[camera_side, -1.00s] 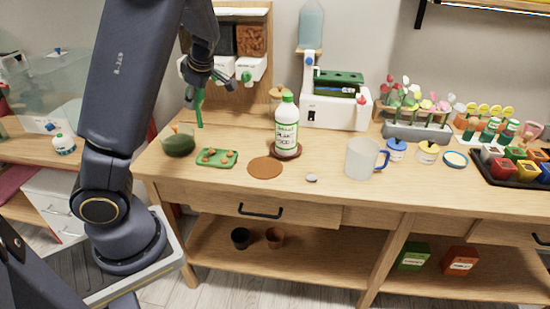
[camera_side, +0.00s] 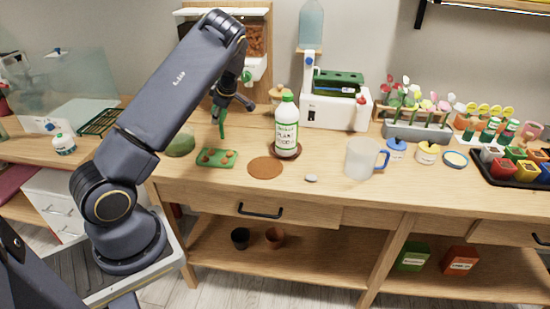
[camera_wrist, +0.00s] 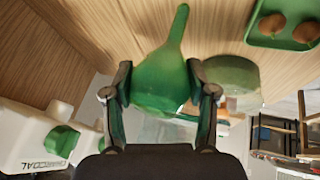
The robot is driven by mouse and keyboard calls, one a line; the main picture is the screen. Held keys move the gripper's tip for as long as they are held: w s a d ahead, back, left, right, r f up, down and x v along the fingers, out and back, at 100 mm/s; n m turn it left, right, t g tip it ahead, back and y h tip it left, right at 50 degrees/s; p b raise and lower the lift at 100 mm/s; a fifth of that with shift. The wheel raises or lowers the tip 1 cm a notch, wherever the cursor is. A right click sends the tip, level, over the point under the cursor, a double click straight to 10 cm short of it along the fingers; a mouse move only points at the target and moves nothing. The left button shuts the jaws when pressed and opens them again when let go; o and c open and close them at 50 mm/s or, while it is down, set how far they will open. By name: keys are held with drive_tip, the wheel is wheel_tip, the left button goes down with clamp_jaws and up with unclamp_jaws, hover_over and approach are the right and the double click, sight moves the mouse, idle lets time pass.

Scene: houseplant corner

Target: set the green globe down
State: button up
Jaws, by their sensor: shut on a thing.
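The green globe is a translucent green bulb with a long tapering stem. In the wrist view, the globe (camera_wrist: 160,82) sits between the two fingers of my gripper (camera_wrist: 160,92), with its stem toward the top of the picture. In the side view, the green stem (camera_side: 222,124) points down below my gripper (camera_side: 231,98), behind the green tray. The bulb is mostly hidden by the fingers there. My gripper is shut on the globe. I cannot tell whether the stem tip touches the bench.
A green tray (camera_side: 204,163) with brown lumps and a green bowl (camera_side: 180,146) are close by. A brown round mat (camera_side: 265,167) lies bare. A white bottle (camera_side: 286,128) with a green cap stands right of my gripper. A jug (camera_side: 361,159) stands farther right. The front middle is mostly clear.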

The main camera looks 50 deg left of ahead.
drive_tip(key=shift+f, duration=0.2)
drive_tip(key=o, duration=1.2)
drive_tip(key=shift+o, duration=0.2)
drive_tip(key=s+v, duration=0.1)
drive_tip(key=v, duration=1.1)
drive_tip(key=s+d+r+m+t+h, duration=0.1)
drive_tip(key=d+r+m+t+h, duration=0.1)
drive_tip(key=d+m, duration=0.35)
drive_tip(key=s+d+r+m+t+h, duration=0.1)
drive_tip(key=d+r+m+h, duration=0.15)
drive_tip(key=d, duration=0.65)
drive_tip(key=s+d+r+m+t+h, duration=0.1)
drive_tip(key=s+d+r+m, duration=0.1)
drive_tip(key=s+d+m, duration=0.5)
drive_tip(key=s+d+r+m+t, duration=0.2)
drive_tip(key=s+d+r+m, duration=0.1)
drive_tip(key=s+d+m, duration=0.5)
drive_tip(key=d+m, duration=0.2)
drive_tip(key=d, duration=0.2)
drive_tip(key=shift+s+r+m+h, duration=0.2)
drive_tip(key=shift+s+m+h, duration=0.15)
drive_tip(key=shift+m, duration=0.05)
